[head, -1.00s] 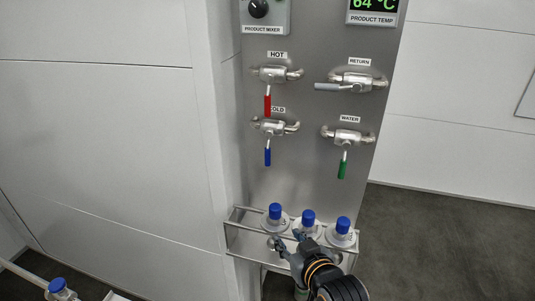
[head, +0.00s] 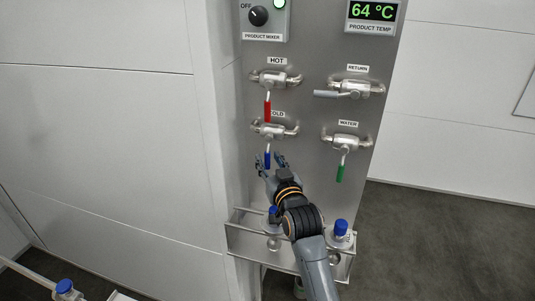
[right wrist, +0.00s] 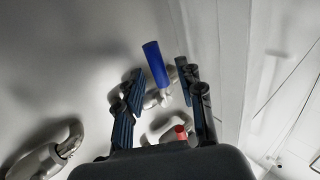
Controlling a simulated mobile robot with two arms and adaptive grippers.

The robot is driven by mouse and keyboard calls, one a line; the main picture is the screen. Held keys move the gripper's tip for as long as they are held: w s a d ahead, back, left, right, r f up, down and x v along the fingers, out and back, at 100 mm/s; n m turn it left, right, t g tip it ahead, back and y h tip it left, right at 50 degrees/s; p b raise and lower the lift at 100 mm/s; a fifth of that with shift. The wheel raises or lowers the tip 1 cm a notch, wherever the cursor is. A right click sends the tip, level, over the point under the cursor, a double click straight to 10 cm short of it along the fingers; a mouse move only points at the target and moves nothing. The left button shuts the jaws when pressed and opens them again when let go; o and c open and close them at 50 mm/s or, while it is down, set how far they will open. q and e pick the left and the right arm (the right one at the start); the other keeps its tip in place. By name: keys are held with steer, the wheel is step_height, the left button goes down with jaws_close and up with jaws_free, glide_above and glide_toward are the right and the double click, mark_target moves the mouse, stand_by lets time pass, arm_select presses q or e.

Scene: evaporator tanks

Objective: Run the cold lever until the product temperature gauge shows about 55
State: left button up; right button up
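The cold lever (head: 267,160) has a blue grip and hangs down from its valve on the steel panel, under the red hot lever (head: 267,110). The product temperature gauge (head: 371,12) reads 64 °C in green. My right gripper (head: 271,160) is at the cold lever, its fingers apart on either side of it. In the right wrist view the blue grip (right wrist: 156,64) stands between the open fingers (right wrist: 163,92); no clear contact shows. My left gripper is not in view.
A green water lever (head: 341,173) and a grey return lever (head: 327,94) are to the right. The product mixer knob (head: 258,16) is above.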

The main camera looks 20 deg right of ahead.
steer(key=shift+w, duration=1.1)
jaws_close()
